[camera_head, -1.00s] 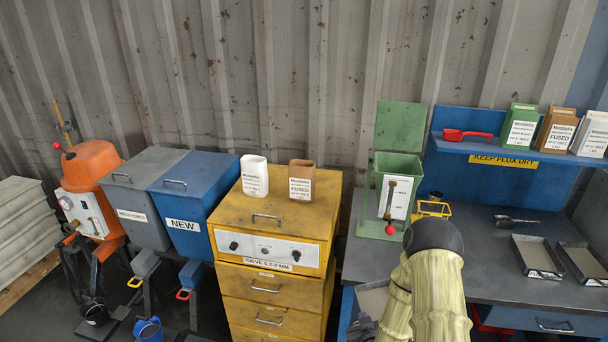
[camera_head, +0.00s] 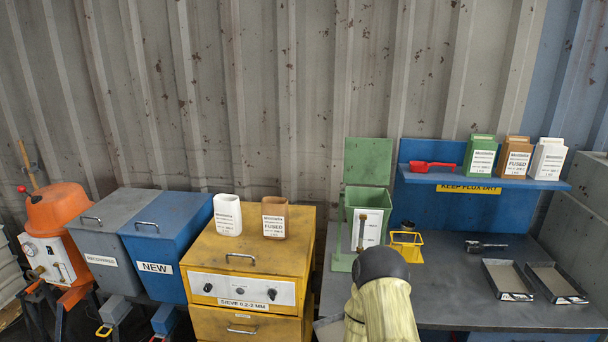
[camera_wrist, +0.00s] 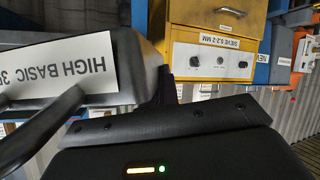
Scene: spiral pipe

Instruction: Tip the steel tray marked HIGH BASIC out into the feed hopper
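The steel tray marked HIGH BASIC (camera_wrist: 118,52) fills the upper left of the wrist view, its white label close to the camera. My gripper (camera_wrist: 166,88) is against the tray's edge and appears shut on it; the exact grip is partly hidden. In the head view only a grey sliver of the tray (camera_head: 328,327) shows beside my arm. No container reads as feed hopper. A green open-topped hopper (camera_head: 362,199) with its lid raised and a white label stands at the bench's left end. An orange machine (camera_head: 60,212) stands far left.
The yellow sieve cabinet (camera_head: 262,249) carries a white and a brown container. Grey RECOVERED and blue NEW (camera_head: 163,250) bins stand left of it. Two shallow trays (camera_head: 515,286) and a scoop lie on the bench at right. A blue shelf (camera_head: 480,179) holds cartons and a red scoop.

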